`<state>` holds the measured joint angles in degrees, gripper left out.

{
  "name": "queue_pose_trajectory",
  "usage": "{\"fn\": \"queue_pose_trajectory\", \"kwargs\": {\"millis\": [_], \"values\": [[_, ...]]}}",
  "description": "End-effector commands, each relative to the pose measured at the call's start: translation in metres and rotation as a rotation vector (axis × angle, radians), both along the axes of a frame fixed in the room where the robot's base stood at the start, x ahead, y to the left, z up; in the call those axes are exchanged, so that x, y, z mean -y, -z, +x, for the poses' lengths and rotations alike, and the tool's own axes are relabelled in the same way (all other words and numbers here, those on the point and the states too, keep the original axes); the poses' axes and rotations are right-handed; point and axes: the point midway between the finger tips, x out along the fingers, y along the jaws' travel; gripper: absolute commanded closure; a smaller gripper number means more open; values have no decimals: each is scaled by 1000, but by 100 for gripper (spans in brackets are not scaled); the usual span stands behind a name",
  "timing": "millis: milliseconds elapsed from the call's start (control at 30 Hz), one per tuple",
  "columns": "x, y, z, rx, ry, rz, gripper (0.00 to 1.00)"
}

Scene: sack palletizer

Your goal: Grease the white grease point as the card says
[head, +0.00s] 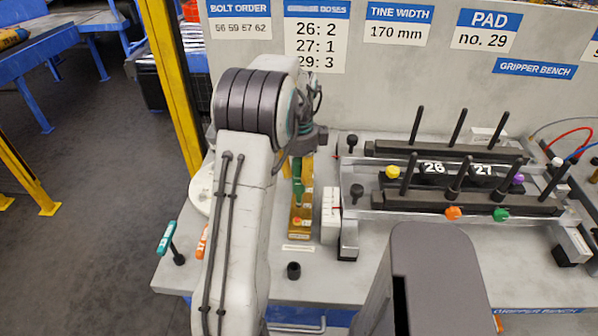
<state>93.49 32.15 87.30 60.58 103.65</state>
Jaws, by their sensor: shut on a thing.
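The white grease point looks to be the small white knob (557,162) at the right end of the gripper bench fixture (460,200). Yellow (393,172), purple (518,178), orange (453,213) and green (500,214) knobs sit on the same fixture. The doses card (316,45) reads 26: 2, 27: 1, 29: 3; its header is partly unreadable. My gripper (308,142) is far left of the white knob, above the brass-coloured strip (300,225). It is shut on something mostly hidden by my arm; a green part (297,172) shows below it.
The pad card (486,31) reads no. 29. A teal-handled tool (167,237) and an orange-handled one (202,242) are at the left edge. The bench front is mostly clear around a black socket (293,270).

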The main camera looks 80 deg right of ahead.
Motion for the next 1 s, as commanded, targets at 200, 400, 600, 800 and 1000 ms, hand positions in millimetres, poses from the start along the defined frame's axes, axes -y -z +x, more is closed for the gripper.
{"fn": "queue_pose_trajectory", "kwargs": {"millis": [200,400,600,800,1000], "values": [[0,3,0,0,0,-1,100],[0,6,0,0,0,0,100],[0,6,0,0,0,1,100],[0,2,0,1,0,2,100],[0,-3,0,0,0,1,100]]}}
